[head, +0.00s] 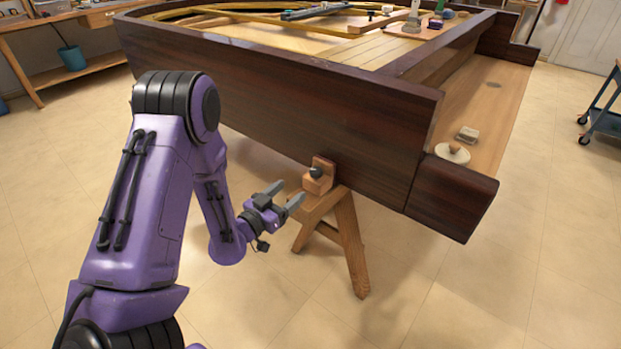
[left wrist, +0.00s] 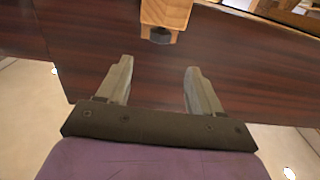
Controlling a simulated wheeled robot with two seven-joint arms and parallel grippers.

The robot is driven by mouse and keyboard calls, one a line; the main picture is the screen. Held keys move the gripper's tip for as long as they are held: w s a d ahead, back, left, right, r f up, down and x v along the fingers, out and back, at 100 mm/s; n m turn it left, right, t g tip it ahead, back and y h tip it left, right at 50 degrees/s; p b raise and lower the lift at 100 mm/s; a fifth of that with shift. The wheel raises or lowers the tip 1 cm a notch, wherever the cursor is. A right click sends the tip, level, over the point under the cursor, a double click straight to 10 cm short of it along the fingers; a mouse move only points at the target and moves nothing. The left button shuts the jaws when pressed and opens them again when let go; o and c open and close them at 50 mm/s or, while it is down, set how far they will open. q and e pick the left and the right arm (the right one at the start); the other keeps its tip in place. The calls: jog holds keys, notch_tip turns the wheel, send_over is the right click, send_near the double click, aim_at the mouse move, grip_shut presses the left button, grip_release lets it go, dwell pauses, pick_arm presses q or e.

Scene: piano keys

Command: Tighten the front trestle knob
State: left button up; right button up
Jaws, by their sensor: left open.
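The front trestle knob (head: 316,173) is a small dark knob on a wooden block (head: 319,181) at the top of the trestle (head: 347,236), against the dark piano case (head: 290,105). In the left wrist view the dark knob (left wrist: 160,37) shows at the top middle, below its wooden block (left wrist: 166,12). My left gripper (head: 287,193) is open and empty, just left of and slightly below the knob, apart from it. In the left wrist view its two fingers (left wrist: 158,88) are spread, with the knob beyond their tips. My right gripper is not in view.
On the piano's wooden keybed (head: 495,115) lie a round pale piece (head: 452,154) and a small block (head: 467,134). A workbench (head: 95,20) stands at the back left, a blue bin (head: 72,57) by it. A cart (head: 605,115) is at the right. The floor around the trestle is clear.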

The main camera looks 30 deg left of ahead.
aim_at(312, 174)
pick_arm(q)
jog(key=w, duration=1)
jog(key=shift+d, duration=0.4)
jog(key=shift+c, duration=0.4)
jog(key=c, duration=1)
